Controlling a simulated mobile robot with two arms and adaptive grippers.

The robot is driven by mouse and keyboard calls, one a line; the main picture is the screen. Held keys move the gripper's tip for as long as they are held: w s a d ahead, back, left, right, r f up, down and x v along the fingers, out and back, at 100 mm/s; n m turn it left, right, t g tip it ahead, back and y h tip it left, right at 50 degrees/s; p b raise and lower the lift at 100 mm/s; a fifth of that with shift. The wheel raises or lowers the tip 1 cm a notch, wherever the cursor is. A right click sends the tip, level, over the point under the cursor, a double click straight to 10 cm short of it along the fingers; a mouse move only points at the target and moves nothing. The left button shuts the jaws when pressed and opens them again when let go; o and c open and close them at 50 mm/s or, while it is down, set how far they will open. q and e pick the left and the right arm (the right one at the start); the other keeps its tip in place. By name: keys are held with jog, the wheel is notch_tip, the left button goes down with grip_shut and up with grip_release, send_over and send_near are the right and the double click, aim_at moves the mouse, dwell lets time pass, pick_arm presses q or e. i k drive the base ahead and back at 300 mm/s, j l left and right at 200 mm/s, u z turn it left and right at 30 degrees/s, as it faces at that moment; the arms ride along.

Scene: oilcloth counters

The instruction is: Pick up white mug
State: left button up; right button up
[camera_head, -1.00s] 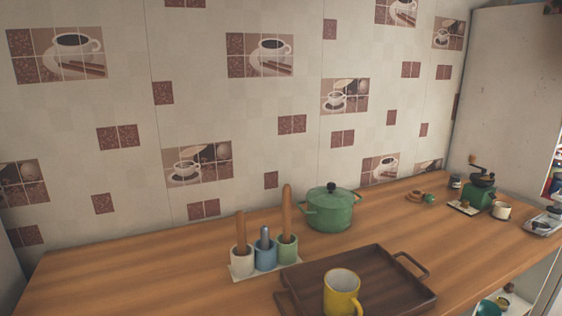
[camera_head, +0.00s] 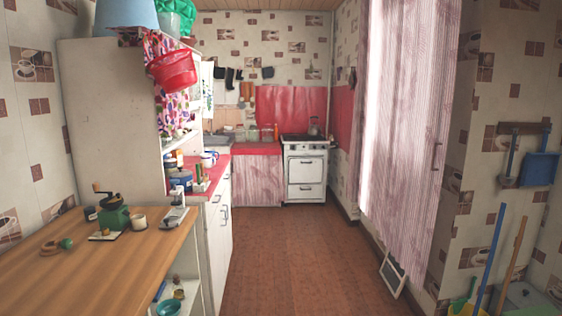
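A small whitish cup (camera_head: 138,222) stands on the wooden counter (camera_head: 130,270) at the left, just right of a green coffee grinder (camera_head: 113,214). Farther back, a white mug (camera_head: 208,159) with a bluish rim or marking stands on the red counter (camera_head: 215,172); it is small and its details are hard to tell. Neither of my grippers shows in the head view.
Pots and jars (camera_head: 180,179) crowd the red counter's near end. A tall white cabinet (camera_head: 110,120) stands behind the wooden counter. The brown floor (camera_head: 285,255) is clear up to the white stove (camera_head: 305,172). Brooms (camera_head: 490,260) lean at the right.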

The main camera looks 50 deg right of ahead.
aim_at(205, 158)
jog(key=z, duration=1.1)
jog(key=i+l+z, duration=0.3)
jog(key=i, duration=0.4)
jog(key=i+l+z, duration=0.3)
jog(key=i, duration=0.45)
jog(key=i+z, duration=0.3)
jog(key=i, duration=0.45)
